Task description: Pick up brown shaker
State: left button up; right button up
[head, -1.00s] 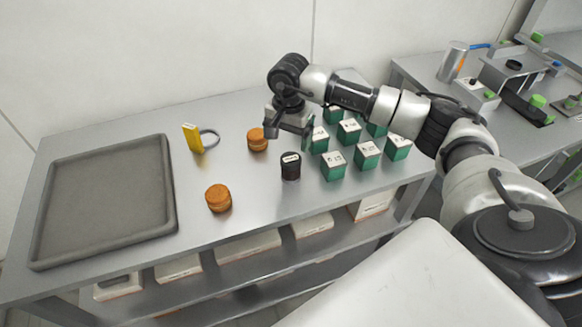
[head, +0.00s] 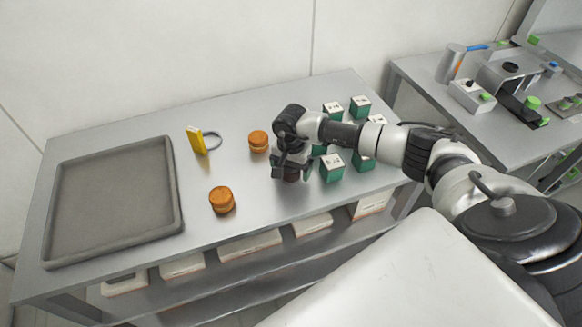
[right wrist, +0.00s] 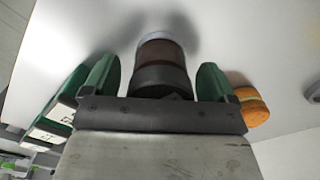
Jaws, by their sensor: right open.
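The brown shaker (head: 291,177) is a small dark cylinder standing on the grey table, mostly hidden by my right gripper in the head view. In the right wrist view the shaker (right wrist: 161,55) shows a brown body with a dark cap toward the gripper and a pale rim at its far end. My right gripper (head: 290,172) is open, directly over the shaker. In the right wrist view its two green-padded fingers (right wrist: 158,80) stand on either side of the shaker, with a gap on both sides. My left gripper is not in view.
Several green boxes (head: 332,168) with white tops stand close right of the gripper. The table front is clear.

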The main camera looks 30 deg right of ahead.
jog(key=c, duration=1.1)
jog(key=shift+o, duration=0.2)
jog(key=shift+r, duration=0.1)
